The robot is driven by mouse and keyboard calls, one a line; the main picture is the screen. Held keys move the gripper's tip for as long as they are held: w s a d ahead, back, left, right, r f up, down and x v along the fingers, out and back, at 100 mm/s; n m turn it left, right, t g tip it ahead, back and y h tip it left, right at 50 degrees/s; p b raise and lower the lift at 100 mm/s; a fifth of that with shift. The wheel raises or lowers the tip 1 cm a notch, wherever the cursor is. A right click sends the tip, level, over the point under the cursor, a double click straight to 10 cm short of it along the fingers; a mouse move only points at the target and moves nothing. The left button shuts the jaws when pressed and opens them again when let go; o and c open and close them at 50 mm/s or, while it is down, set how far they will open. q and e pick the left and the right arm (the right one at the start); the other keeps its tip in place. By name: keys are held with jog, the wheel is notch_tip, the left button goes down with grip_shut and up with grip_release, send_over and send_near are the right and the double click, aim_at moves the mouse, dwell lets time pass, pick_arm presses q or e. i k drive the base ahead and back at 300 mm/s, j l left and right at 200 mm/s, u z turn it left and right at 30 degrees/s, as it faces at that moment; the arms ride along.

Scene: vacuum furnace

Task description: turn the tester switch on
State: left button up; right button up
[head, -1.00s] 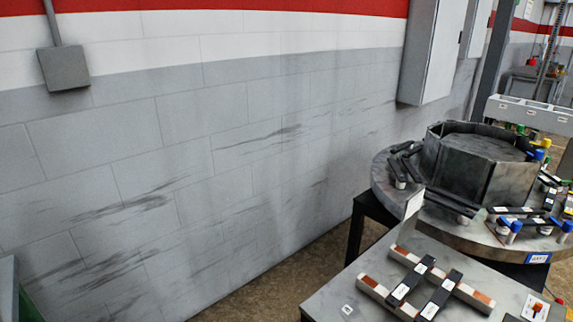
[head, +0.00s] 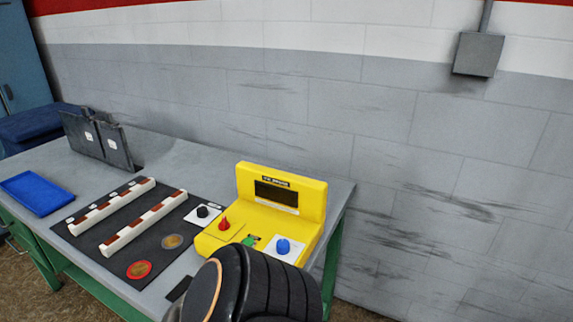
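A yellow tester (head: 276,205) stands at the right end of a grey workbench in the head view. It has a dark display on its raised back and a red knob (head: 224,224) at its front left. A blue knob (head: 283,246) sits on a white plate at its front right. A small green part shows between the knobs. A black rounded arm part of mine is in front of the tester and hides its lower front edge. Neither gripper shows. I cannot tell which control is the switch or how it is set.
The bench (head: 180,158) also holds a black mat with two white-and-brown bars (head: 145,222), a black knob on a white plate (head: 203,212), round discs, a blue tray (head: 37,193) and upright dark panels (head: 97,140). A grey wall stands behind. Floor shows at lower left.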

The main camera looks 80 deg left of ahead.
aim_at(224, 226)
jog(key=i+u, duration=0.15)
jog(key=u, duration=1.35)
jog(key=j+u, duration=0.1)
jog(key=u, duration=0.4)
jog(key=k+j+u, duration=0.1)
jog(key=u, duration=0.4)
jog(key=j+u, duration=0.1)
jog(key=u, duration=0.4)
jog(key=j+u, duration=0.2)
jog(key=j, duration=0.25)
jog(key=i+j+u, duration=0.2)
jog(key=j, duration=0.25)
jog(key=k, duration=0.1)
